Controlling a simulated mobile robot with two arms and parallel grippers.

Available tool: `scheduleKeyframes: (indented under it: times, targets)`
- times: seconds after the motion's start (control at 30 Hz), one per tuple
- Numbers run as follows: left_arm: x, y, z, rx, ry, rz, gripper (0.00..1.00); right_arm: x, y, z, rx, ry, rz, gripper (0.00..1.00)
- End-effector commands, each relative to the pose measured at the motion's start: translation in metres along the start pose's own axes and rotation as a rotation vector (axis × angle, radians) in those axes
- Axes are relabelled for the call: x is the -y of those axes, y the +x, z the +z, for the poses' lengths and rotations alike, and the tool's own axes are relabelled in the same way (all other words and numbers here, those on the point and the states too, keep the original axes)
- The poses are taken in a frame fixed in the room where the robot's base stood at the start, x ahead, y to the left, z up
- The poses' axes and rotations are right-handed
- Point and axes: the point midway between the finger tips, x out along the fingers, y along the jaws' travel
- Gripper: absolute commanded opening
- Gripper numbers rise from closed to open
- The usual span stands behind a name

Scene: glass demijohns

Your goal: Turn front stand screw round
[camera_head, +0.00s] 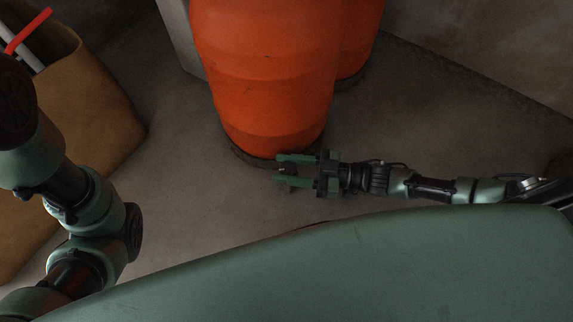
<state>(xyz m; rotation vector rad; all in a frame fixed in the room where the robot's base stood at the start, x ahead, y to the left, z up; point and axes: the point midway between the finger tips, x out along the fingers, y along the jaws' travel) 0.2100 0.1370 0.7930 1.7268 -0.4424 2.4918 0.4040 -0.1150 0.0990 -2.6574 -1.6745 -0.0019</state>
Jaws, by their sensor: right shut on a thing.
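A large orange vessel (268,85) stands on the floor with its base in a dark round stand (243,155). My right gripper (280,172) reaches in from the right, at the front foot of the stand. Its green fingers are shut on a small part there, most likely the front stand screw; the part is dark and mostly hidden between the fingers. My left arm (85,215) shows at the left edge, but its gripper is out of view.
A second orange vessel (362,40) stands close behind the first. A tan container (95,100) with a red stick (28,30) and pale rods stands at the left. A wall (490,45) runs along the upper right. Grey floor is clear between container and vessel.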

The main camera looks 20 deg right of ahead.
Motion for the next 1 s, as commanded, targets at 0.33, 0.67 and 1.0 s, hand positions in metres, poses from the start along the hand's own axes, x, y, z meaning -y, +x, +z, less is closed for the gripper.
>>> scheduleKeyframes:
  times: [0.33, 0.67, 1.0]
  targets:
    - [0.010, 0.048, 0.017, 0.001, 0.000, 0.000, 0.36, 0.002, 0.000, -0.005, 0.002, 0.010, 0.227, 0.00]
    - [0.015, 0.074, 0.026, 0.001, 0.000, 0.000, 0.36, 0.000, -0.001, -0.003, 0.002, 0.006, 0.428, 0.00]
    - [0.017, 0.081, 0.029, 0.001, 0.000, 0.000, 0.36, -0.001, -0.001, 0.000, 0.003, 0.002, 0.511, 0.00]
